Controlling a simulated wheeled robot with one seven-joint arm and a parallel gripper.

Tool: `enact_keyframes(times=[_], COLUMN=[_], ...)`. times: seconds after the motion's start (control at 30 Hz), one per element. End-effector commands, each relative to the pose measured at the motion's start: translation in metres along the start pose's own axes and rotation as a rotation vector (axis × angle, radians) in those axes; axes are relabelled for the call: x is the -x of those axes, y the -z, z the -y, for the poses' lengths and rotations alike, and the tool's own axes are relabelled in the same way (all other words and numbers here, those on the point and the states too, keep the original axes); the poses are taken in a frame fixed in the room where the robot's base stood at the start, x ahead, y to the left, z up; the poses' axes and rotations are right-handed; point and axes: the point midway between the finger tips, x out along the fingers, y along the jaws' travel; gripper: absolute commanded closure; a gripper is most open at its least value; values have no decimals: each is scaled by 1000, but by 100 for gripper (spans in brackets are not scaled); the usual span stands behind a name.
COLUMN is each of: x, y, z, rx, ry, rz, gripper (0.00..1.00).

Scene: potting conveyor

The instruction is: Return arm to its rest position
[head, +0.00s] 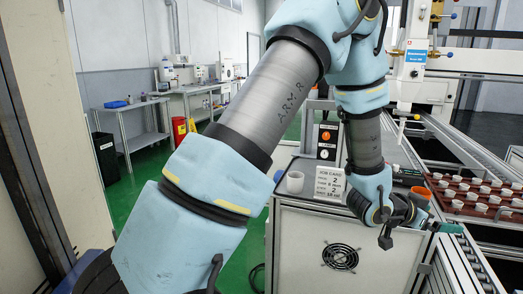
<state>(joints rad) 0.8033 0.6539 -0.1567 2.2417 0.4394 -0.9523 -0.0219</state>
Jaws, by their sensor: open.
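My arm crosses the head view from the lower left, rises to the top and bends down at the right to the wrist. My gripper (427,222) is at the wrist's end, above the right side of the grey cabinet, pointing right. Its jaws are open, and I see nothing held in them. A small orange pot (420,194) shows right behind the gripper. I cannot tell whether they touch.
A brown tray (462,208) of several small white pots lies right, beside conveyor rails.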

Motion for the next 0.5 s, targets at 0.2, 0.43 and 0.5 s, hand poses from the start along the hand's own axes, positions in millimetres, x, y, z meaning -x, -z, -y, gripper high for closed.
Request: enact_keyframes(times=[0.2, 0.43, 0.5], x=[15, 41, 54], y=[-7, -18, -23], z=[28, 66, 82], rx=[15, 44, 61], ry=[63, 153, 193], rz=[57, 141, 179], gripper=[0, 0, 0])
